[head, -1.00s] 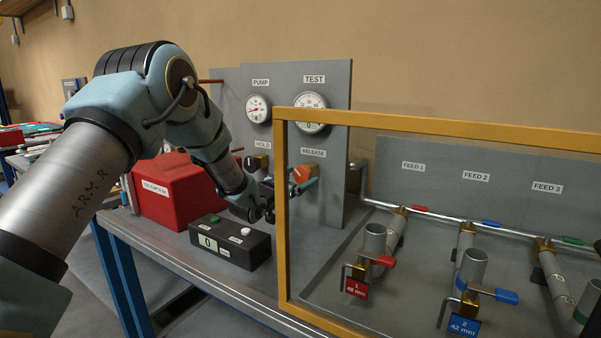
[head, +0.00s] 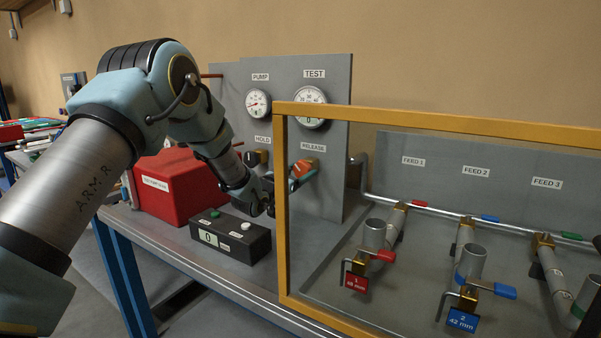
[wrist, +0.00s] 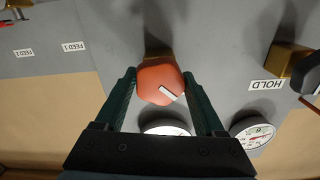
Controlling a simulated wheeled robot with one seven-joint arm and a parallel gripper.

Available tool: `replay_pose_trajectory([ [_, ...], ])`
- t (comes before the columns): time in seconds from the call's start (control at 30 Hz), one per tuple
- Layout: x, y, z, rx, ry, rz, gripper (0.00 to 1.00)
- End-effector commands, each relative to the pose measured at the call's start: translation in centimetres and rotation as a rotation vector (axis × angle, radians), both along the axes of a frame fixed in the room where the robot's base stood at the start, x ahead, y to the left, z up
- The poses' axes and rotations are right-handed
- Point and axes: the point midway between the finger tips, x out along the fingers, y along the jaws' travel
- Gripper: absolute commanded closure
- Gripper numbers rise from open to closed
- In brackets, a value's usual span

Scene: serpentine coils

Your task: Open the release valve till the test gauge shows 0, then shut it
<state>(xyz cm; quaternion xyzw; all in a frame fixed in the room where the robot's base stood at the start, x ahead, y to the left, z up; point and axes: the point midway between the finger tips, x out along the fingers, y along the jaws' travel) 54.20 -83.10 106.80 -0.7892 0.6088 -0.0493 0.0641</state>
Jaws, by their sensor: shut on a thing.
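The orange release valve knob (head: 304,168) is on the grey panel under the RELEASE label; it also shows in the wrist view (wrist: 158,80). My gripper (wrist: 159,76) is shut on it, one dark green finger on each side. The knob's white mark lies slantwise in the wrist view. In the head view my gripper (head: 302,178) is partly behind the yellow frame. The test gauge (head: 311,108) is above the knob, and its small window reads 0. Its needle is too small to read; in the wrist view this gauge (wrist: 166,128) is partly hidden by my gripper.
The yellow frame (head: 281,220) stands close to the right of my wrist. The pump gauge (head: 258,103) and hold valve (head: 255,158) are to the left. A black box (head: 229,240) reading 0 and a red case (head: 170,190) sit below my forearm. Feed pipes (head: 374,235) stand at right.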

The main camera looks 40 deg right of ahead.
Motion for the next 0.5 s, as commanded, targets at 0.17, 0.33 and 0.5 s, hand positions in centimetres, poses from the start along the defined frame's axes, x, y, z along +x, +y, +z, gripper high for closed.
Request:
replay_pose_trajectory([
  [0.17, 0.00, 0.01, 0.00, 0.000, 0.000, 0.000, 0.84],
  [0.33, -0.02, 0.00, -0.20, 0.004, -0.016, 0.000, 0.84],
  [0.5, -0.06, -0.01, -0.46, 0.017, -0.077, -0.001, 0.84],
])
